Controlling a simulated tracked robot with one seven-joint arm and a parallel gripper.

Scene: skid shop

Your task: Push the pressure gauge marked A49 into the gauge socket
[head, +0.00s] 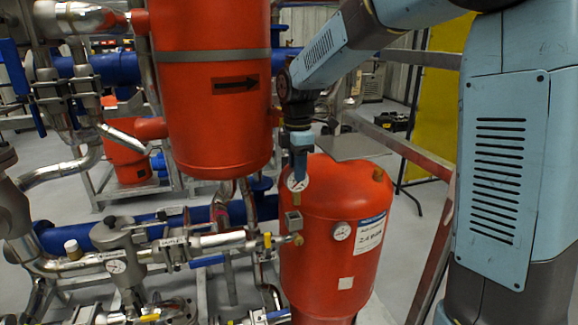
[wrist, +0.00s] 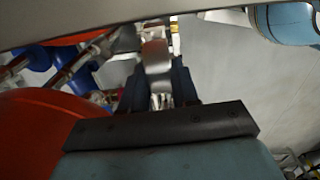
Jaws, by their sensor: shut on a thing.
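My gripper (head: 298,158) points down in front of the upper left of the red pressure tank (head: 330,200). It is shut on a small round white-faced pressure gauge (head: 297,183), held upright below the fingers. Its A49 mark is too small to read. A small grey block (head: 293,221) sits just below the gauge, with a brass fitting (head: 297,240) under it; it may be the gauge socket. I cannot tell whether the gauge stem touches it. In the wrist view my gripper (wrist: 158,88) has a shiny metal part between its dark fingers; the gauge face is not visible there.
A larger red vessel (head: 212,90) stands close on the left. Grey floor is open at the back.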

